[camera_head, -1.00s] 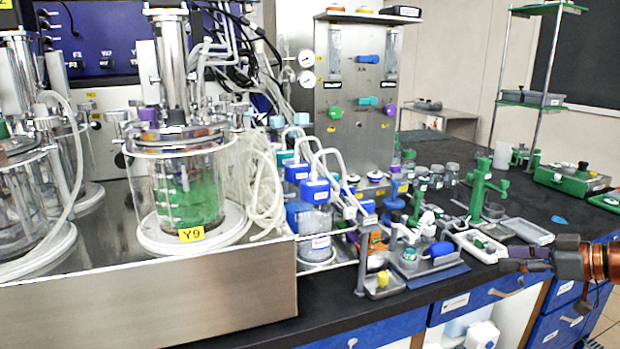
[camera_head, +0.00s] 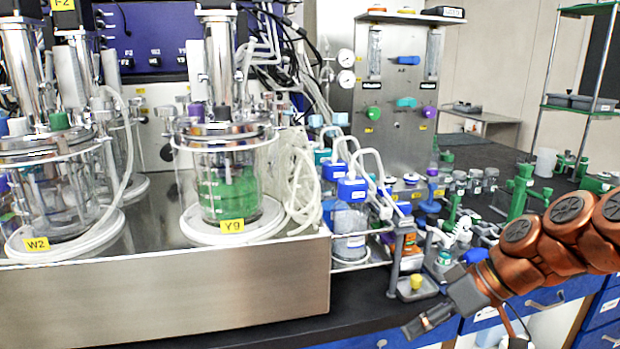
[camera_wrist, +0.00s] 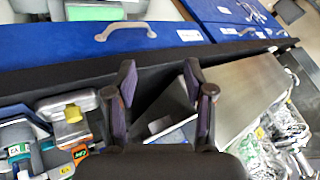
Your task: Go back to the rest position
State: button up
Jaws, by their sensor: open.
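My gripper (camera_head: 432,322) is at the lower right of the head view, just in front of the bench's front edge. My copper-coloured arm reaches in from the right edge. In the wrist view my gripper (camera_wrist: 165,85) shows two dark fingers spread apart with nothing between them. The black bench edge (camera_wrist: 60,78) and a blue drawer front with a grey handle (camera_wrist: 135,30) lie beyond the fingers. No held object is seen.
The steel bioreactor stand (camera_head: 170,305) carries glass vessels labelled Y9 (camera_head: 232,226) and W2 (camera_head: 37,244). A grey tray with a yellow knob (camera_head: 417,284) sits near the gripper. Bottles with blue caps (camera_head: 350,222) stand behind it. The floor side in front of the bench is open.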

jog(key=s+a+f+m+g+h, duration=0.2)
jog(key=s+a+f+g+h, duration=0.25)
jog(key=s, duration=0.65)
jog(key=s+d+f+m+h, duration=0.2)
jog(key=s+f, duration=0.1)
jog(key=s, duration=0.3)
jog(key=s+d+f+m+h, duration=0.1)
jog(key=s+d+f+m, duration=0.1)
jog(key=s+f+m, duration=0.3)
notch_tip(320, 180, up, 19)
jog(key=n+p, duration=0.2)
jog(key=p, duration=1.4)
jog(key=shift+a+r+t+p, duration=0.2)
jog(key=shift+a+t+p, duration=0.1)
jog(key=shift+t+p, duration=0.1)
